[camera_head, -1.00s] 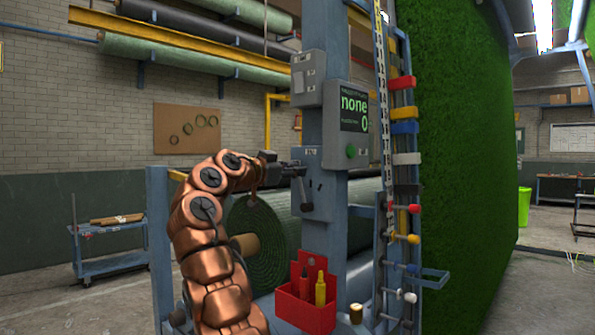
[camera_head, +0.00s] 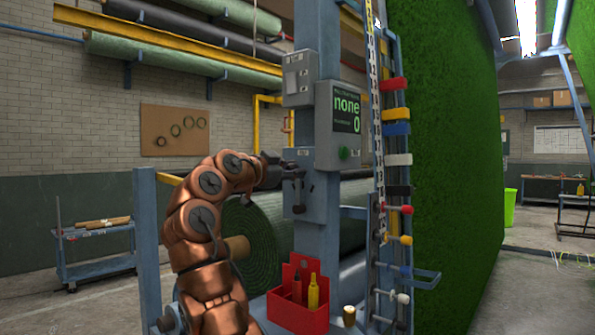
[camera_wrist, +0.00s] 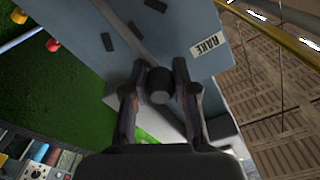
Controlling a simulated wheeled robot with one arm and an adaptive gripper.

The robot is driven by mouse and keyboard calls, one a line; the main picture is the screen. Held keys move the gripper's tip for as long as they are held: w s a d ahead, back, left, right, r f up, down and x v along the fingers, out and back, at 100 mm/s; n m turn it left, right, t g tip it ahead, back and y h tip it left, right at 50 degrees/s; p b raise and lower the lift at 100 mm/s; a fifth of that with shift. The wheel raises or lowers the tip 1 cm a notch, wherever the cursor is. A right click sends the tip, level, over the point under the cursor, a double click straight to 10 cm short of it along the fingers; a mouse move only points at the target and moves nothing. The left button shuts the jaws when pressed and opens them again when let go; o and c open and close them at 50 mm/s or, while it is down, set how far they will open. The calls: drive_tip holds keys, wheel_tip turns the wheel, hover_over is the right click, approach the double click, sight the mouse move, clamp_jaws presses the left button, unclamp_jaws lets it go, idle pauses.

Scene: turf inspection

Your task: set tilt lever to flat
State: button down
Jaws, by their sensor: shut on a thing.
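The lever box (camera_head: 318,201) is a blue-grey panel on the upright post, below the display. My gripper (camera_head: 284,173) is at the box's left face, small and partly merged with the dark lever parts. In the wrist view my gripper (camera_wrist: 160,92) has its two fingers closed on a dark round knob (camera_wrist: 159,83), in front of the blue-grey panel (camera_wrist: 120,22).
The display (camera_head: 347,112) reads "none 0" above a green button (camera_head: 344,153). A red tool box (camera_head: 298,316) stands below, and a green turf roll (camera_head: 262,238) lies behind my arm. A rack with coloured pegs (camera_head: 397,130) is close on the right.

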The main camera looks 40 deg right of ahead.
drive_tip(key=shift+s+d+f+m, duration=0.1)
drive_tip(key=shift+s+f+m, duration=0.1)
drive_tip(key=shift+s+m, duration=0.5)
drive_tip(key=c, duration=1.1)
unclamp_jaws()
drive_tip(key=shift+w, duration=0.1)
drive_tip(key=shift+o, duration=1.1)
drive_tip(key=shift+r, duration=0.1)
drive_tip(key=v, duration=1.2)
